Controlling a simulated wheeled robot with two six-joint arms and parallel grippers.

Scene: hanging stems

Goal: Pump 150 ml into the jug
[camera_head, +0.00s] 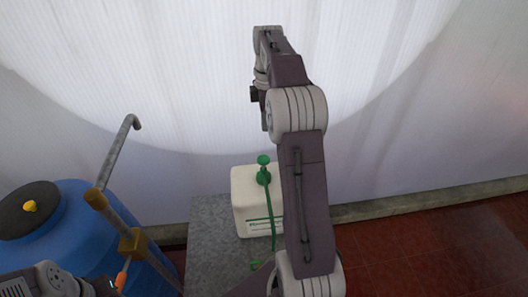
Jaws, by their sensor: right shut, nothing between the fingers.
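A cream canister (244,215) with green markings stands on a grey stand. A green pump head (263,160) with a round knob sits on its top, and a thin green tube or strip runs down its front. My right arm rises in front and hides the canister's right side. My right gripper (264,125) is shut and empty, above the pump head in the picture and partly hidden by my arm. Part of my left arm shows at the bottom left; its gripper (112,287) is cut up by the view, beside an orange piece. I cannot make out a jug.
A blue drum (75,225) with a black lid and yellow knob stands at left. A bent grey pipe (118,150) and a brown-gripped bar (112,215) rise beside it. The grey stand (205,245) has bare room left of the canister. Red floor lies right.

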